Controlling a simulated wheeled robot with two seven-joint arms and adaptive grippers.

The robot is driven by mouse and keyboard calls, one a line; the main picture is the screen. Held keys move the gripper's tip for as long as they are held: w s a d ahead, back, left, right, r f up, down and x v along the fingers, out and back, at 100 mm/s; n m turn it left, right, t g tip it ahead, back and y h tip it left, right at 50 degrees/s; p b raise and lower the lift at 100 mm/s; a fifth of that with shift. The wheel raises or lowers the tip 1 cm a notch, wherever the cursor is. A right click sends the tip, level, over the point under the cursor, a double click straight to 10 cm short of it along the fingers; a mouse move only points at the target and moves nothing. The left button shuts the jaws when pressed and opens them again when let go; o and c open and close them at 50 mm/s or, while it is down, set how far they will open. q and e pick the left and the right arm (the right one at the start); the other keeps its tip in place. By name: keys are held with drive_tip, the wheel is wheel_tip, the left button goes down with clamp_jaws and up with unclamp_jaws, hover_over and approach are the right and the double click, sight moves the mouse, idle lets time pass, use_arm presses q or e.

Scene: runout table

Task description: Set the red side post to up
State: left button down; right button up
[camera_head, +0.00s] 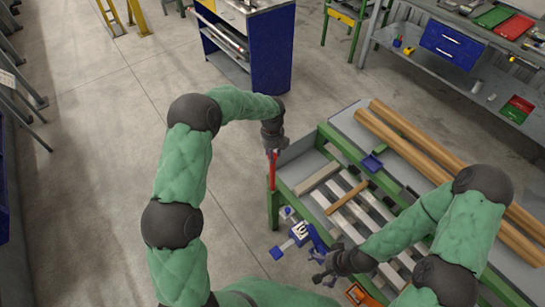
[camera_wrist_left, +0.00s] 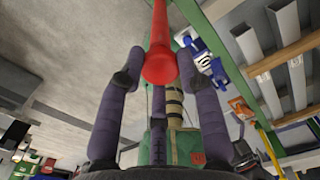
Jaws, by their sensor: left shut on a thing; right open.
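The red side post (camera_head: 272,174) stands at the near left corner of the green-framed runout table (camera_head: 316,147). It looks about upright, in line with the green leg below it. My left gripper (camera_head: 272,151) is at the post's top end and shut on it. In the left wrist view the post's rounded red end (camera_wrist_left: 159,68) lies between the purple fingers of my left gripper (camera_wrist_left: 160,62). The finger contact is partly hidden. My right gripper (camera_head: 322,270) is open, low beside the table's near side, close to a blue and white device (camera_head: 304,232).
The table bears grey bars, a wooden bar (camera_head: 346,198) and long wooden poles (camera_head: 420,138). A small blue block (camera_head: 372,162) lies among them. An orange item (camera_head: 362,295) is near my right arm. A blue cabinet (camera_head: 262,50) stands behind.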

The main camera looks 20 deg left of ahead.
use_arm(q)
drive_tip(key=shift+w+a+r+p, duration=0.15)
drive_tip(key=shift+r+p, duration=0.3)
drive_tip(key=shift+r, duration=0.95)
drive_tip(key=c, duration=0.8)
unclamp_jaws()
drive_tip(key=shift+f, duration=0.15)
wheel_tip(320, 180, up, 12)
